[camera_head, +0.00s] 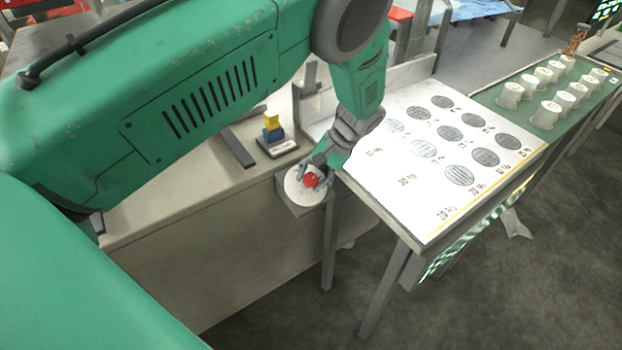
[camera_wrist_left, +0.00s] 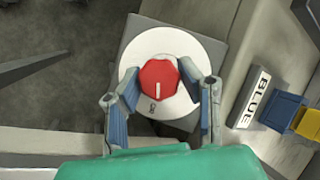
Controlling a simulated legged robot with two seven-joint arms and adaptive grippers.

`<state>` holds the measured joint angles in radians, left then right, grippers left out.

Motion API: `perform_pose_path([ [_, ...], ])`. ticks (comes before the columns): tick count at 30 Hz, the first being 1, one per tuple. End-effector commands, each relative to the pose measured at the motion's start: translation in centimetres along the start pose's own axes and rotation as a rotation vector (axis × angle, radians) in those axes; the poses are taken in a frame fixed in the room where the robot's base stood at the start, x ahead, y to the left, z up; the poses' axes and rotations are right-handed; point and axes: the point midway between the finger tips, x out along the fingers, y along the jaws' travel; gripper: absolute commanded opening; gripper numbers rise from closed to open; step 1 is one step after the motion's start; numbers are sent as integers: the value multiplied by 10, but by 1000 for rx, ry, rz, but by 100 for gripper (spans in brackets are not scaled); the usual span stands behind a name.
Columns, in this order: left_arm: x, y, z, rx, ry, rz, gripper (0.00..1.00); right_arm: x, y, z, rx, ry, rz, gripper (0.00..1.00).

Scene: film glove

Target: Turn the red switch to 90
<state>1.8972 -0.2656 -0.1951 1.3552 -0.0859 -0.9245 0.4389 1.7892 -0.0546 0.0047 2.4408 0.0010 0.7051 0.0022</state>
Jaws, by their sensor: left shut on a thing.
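The red switch (camera_head: 311,180) is a faceted red knob on a round white dial (camera_head: 296,191), set on a grey box at the front of the counter. The knob also shows in the left wrist view (camera_wrist_left: 160,78), with a white mark line running nearly straight up and down. A small dark marking sits on the dial just below the knob, too small to read surely. My left gripper (camera_head: 314,177) is shut on the knob, one blue-grey finger on each side in the left wrist view (camera_wrist_left: 158,72). My right gripper is not in view.
A blue and yellow block stack (camera_head: 273,127) stands on a labelled base behind the dial; the wrist view shows "BLUE" on it. A white board with grey discs (camera_head: 440,150) lies on the table to the right. White cups (camera_head: 550,112) stand on a green mat beyond.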

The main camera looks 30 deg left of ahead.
Motion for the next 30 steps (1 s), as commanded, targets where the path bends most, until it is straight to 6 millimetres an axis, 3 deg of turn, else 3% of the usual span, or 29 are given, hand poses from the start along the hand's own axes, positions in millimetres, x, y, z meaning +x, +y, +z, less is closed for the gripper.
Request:
perform_pose_path([
  [13, 0, 3, 1, 224, -2, -122, 3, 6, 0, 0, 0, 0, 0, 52],
  [30, 0, 1, 1, 264, -2, -145, 3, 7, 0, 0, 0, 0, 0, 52],
])
